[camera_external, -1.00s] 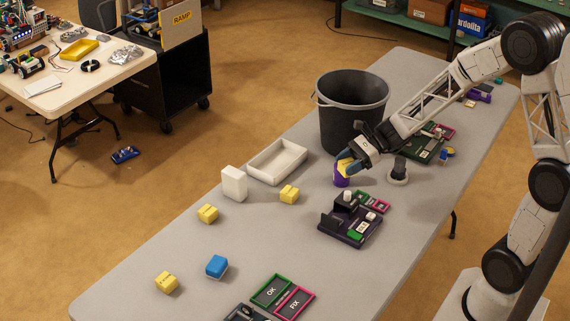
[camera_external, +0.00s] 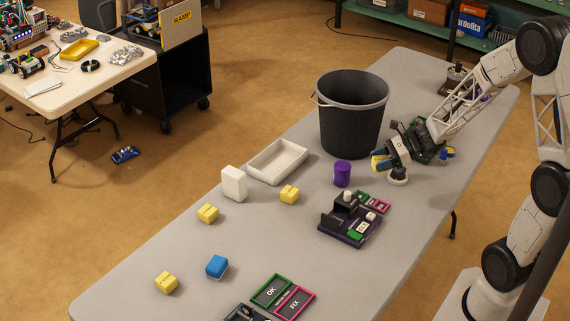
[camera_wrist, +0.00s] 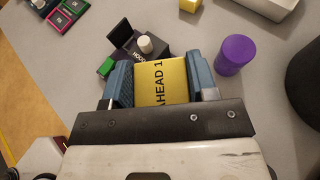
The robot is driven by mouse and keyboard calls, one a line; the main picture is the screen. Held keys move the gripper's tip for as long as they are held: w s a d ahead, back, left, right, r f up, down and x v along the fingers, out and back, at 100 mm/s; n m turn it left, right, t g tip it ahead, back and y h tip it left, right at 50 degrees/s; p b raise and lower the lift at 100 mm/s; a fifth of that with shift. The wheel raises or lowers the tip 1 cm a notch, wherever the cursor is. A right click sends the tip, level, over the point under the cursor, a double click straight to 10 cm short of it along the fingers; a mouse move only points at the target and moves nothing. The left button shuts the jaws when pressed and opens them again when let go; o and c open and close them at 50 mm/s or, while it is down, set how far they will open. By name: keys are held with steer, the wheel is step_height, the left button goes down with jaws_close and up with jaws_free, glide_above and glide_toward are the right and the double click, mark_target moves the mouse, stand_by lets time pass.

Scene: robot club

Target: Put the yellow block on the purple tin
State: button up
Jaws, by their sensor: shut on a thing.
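The purple tin (camera_external: 342,174) stands upright on the table in front of the black bin, with nothing on top. It also shows in the wrist view (camera_wrist: 235,55), to the right of my gripper (camera_wrist: 161,82). My gripper is shut on a yellow block (camera_wrist: 161,80) labelled "AHEAD 1", with a blue finger on each side. In the external view my gripper (camera_external: 381,162) and the held block are right of the tin, apart from it. The gap under the block is hard to judge.
Several other yellow blocks, one of them here (camera_external: 289,194), and a blue block (camera_external: 217,266) lie on the table. The black bin (camera_external: 352,120) stands behind the tin. A white tray (camera_external: 277,162) is left of it. A dark device (camera_external: 350,220) sits in front.

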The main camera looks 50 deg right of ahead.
steer(key=shift+f, duration=1.4)
steer(key=shift+w, duration=0.1)
glide_above(342, 165)
steer(key=shift+a+f, duration=0.15)
steer(key=shift+f, duration=0.6)
steer(key=shift+f, duration=0.1)
steer(key=shift+f, duration=1.65)
steer(key=shift+f, duration=0.1)
steer(key=o, duration=0.9)
